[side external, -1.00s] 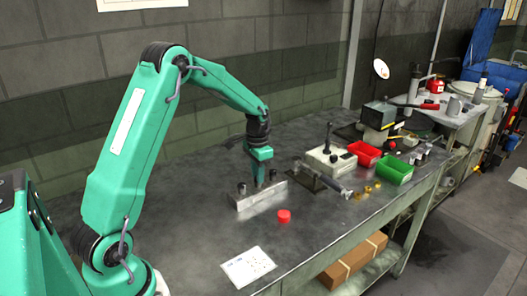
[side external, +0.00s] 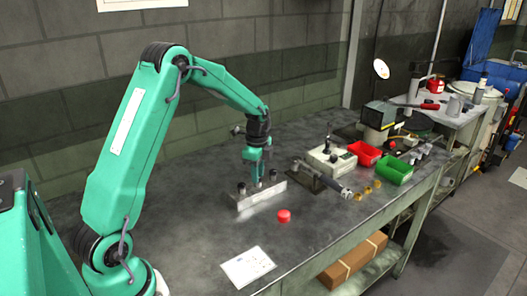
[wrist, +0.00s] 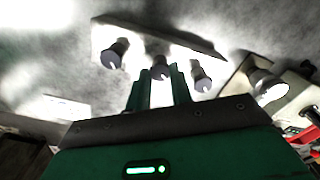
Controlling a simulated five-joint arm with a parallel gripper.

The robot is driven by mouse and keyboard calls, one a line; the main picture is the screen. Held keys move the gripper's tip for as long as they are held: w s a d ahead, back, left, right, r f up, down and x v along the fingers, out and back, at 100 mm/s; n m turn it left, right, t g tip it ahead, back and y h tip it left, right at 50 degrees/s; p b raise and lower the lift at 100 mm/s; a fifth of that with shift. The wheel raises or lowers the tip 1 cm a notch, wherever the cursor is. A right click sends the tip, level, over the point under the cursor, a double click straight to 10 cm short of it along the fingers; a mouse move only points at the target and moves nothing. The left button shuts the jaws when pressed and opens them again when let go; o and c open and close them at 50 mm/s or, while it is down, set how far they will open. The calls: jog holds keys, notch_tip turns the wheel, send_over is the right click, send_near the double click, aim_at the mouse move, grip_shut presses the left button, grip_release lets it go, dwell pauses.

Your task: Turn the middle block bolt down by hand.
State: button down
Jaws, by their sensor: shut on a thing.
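The metal block (side external: 262,199) lies on the bench with three dark-headed bolts in a row. The left bolt (side external: 241,188) and right bolt (side external: 272,176) stand free. My gripper (side external: 257,180) is above the block, pointing down, shut on the middle bolt. In the wrist view, my gripper (wrist: 160,78) has one finger on each side of the middle bolt (wrist: 160,69); the left bolt (wrist: 114,54) and right bolt (wrist: 199,78) stand outside the fingers. The fingers partly hide the middle bolt, so its exact height in the block is not clear.
A red round piece (side external: 284,216) and a white sheet (side external: 247,267) lie in front of the block.

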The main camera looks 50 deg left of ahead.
jog(key=shift+r+m, duration=0.15)
jog(key=shift+m, duration=0.75)
jog(key=c, duration=1.2)
grip_release()
jog(key=shift+c, duration=0.2)
notch_tip(320, 180, up, 8)
